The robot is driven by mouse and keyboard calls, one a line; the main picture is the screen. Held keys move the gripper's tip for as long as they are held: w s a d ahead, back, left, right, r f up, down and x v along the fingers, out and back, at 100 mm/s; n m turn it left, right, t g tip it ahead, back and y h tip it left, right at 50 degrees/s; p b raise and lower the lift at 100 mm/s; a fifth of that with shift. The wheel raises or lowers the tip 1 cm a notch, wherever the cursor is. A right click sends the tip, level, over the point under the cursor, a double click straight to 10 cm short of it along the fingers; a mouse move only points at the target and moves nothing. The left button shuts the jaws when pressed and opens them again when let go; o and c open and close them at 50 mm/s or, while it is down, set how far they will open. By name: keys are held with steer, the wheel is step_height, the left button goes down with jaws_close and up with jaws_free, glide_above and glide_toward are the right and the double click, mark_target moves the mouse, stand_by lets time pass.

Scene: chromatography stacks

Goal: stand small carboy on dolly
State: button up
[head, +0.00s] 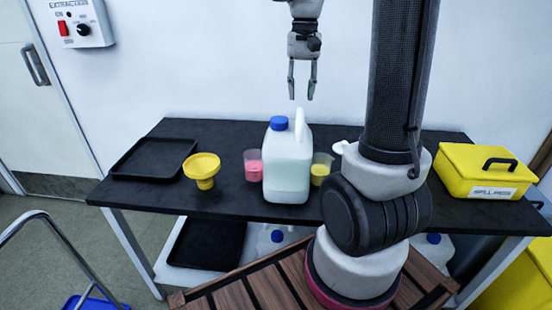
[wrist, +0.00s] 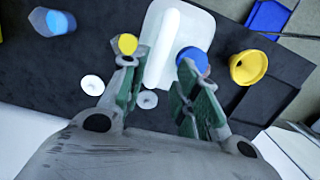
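The small carboy (head: 287,172) is a white translucent jug with a blue cap and a loop handle. It stands upright on the black table (head: 230,140), partly filled with clear liquid. My gripper (head: 302,95) hangs open and empty above it, pointing down, apart from it. In the wrist view the carboy (wrist: 190,28) lies below the fingers, its handle showing between the open fingers (wrist: 157,78). A blue flat piece (head: 92,302) by a metal rail at the lower left may be the dolly; most of it is cut off. A blue piece also shows in the wrist view (wrist: 268,18).
A pink beaker (head: 253,166) and a yellow beaker (head: 321,168) flank the carboy closely. A yellow funnel (head: 201,168) and black tray (head: 152,158) are left. A yellow spill box (head: 487,172) is right. Blue-capped carboys (head: 277,238) sit underneath. The metal rail (head: 62,250) rises lower left.

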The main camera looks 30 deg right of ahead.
mark_target(300, 113)
steer(key=shift+s+a+f, duration=0.1)
steer(key=shift+s+f, duration=0.1)
steer(key=shift+f, duration=0.25)
steer(key=f, duration=0.7)
steer(key=shift+s+a, duration=0.25)
steer(key=shift+s, duration=0.05)
jaws_close()
